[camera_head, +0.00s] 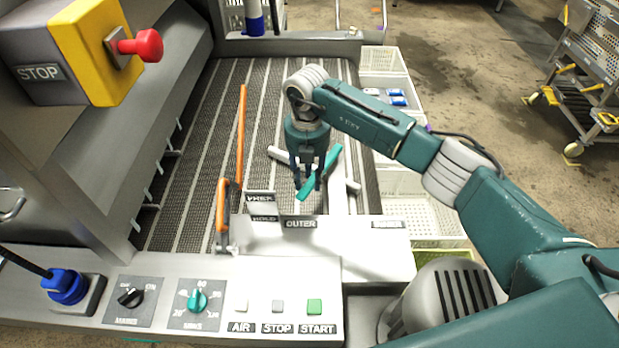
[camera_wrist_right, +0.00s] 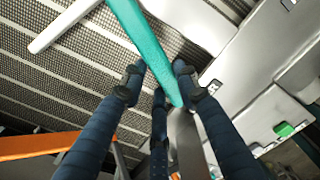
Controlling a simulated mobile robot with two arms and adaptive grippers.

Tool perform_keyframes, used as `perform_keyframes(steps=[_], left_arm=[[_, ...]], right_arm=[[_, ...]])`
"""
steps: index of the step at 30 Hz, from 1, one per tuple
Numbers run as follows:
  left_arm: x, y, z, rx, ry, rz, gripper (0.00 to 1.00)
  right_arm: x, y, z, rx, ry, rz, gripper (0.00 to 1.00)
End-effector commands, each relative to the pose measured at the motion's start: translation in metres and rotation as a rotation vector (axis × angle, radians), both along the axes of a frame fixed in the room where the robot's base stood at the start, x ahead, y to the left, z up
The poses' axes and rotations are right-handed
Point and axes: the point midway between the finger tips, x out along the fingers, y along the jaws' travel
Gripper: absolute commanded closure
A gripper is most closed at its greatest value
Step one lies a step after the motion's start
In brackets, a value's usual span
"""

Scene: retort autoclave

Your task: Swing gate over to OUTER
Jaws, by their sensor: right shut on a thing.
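The gate's teal bar (camera_head: 333,158) lies slanted above the slatted conveyor, beside a pale rod (camera_head: 353,187). In the right wrist view the teal bar (camera_wrist_right: 140,40) runs down between the fingers. My right gripper (camera_head: 306,185) points down and is shut on the teal bar. The fingers hide part of it, and where it pivots is not clear. The OUTER label (camera_head: 300,224) is on the white ledge just below the gripper. A HOLD label (camera_head: 264,218) and another tilted label (camera_head: 260,198) sit to its left. My left gripper is not in view.
An orange lever (camera_head: 222,207) and a long orange bar (camera_head: 241,135) stand left of the gripper. The front panel has knobs and a green START button (camera_head: 314,306). A red stop button (camera_head: 141,46) juts out at upper left. White crates (camera_head: 384,60) line the right side.

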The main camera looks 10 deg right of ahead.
Motion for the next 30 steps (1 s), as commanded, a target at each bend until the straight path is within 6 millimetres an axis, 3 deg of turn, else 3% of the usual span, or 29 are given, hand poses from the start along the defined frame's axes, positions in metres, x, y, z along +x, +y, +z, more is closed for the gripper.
perform_keyframes(steps=[5,6,9,20,23,30], left_arm=[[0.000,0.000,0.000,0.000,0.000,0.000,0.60],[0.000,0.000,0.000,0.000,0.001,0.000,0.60],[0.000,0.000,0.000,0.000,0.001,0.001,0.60],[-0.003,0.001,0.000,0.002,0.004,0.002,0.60],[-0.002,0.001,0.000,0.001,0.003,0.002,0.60],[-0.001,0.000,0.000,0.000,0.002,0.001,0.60]], right_arm=[[0.003,0.002,0.003,0.008,-0.008,-0.011,1.00],[0.003,0.002,0.003,0.008,-0.009,-0.011,0.68],[0.003,0.002,0.002,0.008,-0.008,-0.009,0.50],[0.002,0.001,0.006,0.005,-0.005,-0.005,0.50],[0.003,0.001,0.018,0.005,-0.008,-0.004,0.50],[0.003,0.001,0.069,0.005,-0.009,-0.005,0.50]])
